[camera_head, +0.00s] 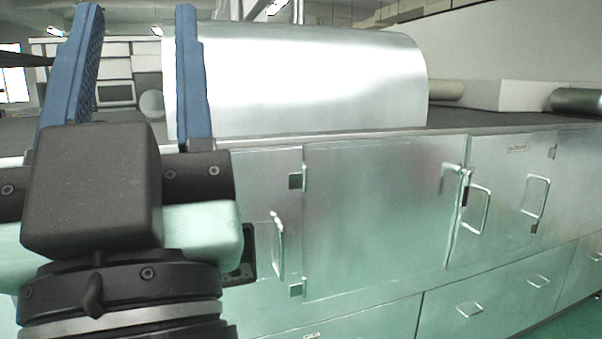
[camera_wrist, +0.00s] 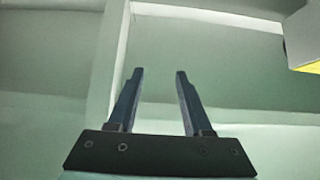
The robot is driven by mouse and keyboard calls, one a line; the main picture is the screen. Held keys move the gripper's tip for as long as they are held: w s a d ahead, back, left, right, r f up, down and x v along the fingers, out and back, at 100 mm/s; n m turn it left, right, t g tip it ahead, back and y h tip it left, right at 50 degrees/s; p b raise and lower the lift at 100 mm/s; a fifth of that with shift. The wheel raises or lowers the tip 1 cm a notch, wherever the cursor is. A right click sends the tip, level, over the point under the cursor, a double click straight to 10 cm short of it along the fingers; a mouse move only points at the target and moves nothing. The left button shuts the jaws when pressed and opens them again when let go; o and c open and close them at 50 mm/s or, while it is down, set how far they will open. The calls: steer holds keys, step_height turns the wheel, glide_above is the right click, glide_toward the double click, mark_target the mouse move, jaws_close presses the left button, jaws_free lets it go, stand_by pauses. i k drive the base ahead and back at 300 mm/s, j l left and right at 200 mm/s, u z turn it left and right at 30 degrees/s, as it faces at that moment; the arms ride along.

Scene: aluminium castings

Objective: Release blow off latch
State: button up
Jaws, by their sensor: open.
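My gripper (camera_head: 137,14) is raised at the left of the head view, with its two blue fingers pointing up and apart. Nothing is between them; they also stand apart and empty in the wrist view (camera_wrist: 160,75). A metal cabinet door (camera_head: 375,220) stands to the right of my gripper. A small dark latch-like fitting (camera_head: 465,188) sits at this door's upper right edge, beside a bar handle (camera_head: 478,208). I cannot tell for sure whether this is the blow off latch. My gripper is well apart from it. No latch can be made out in the wrist view.
A large curved metal cover (camera_head: 300,80) lies on the cabinet top. Another upright handle (camera_head: 277,245) sticks out close to the right of my wrist. Drawers with handles (camera_head: 468,309) run below. Green floor (camera_head: 565,320) shows at the lower right.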

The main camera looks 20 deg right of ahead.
mark_target(458, 169)
steer(key=i+l, duration=0.15)
steer(key=l, duration=0.3)
steer(key=i+l, duration=0.15)
steer(key=l, duration=0.3)
steer(key=i+l, duration=0.15)
steer(key=l, duration=0.25)
steer(key=i+l, duration=0.15)
steer(key=l, duration=0.3)
steer(key=i+l, duration=0.2)
steer(key=l, duration=0.25)
steer(key=i+l, duration=0.15)
steer(key=l, duration=0.3)
steer(key=i+l, duration=0.15)
steer(key=l, duration=0.3)
steer(key=i+l, duration=0.15)
steer(key=l, duration=0.3)
steer(key=z, duration=0.05)
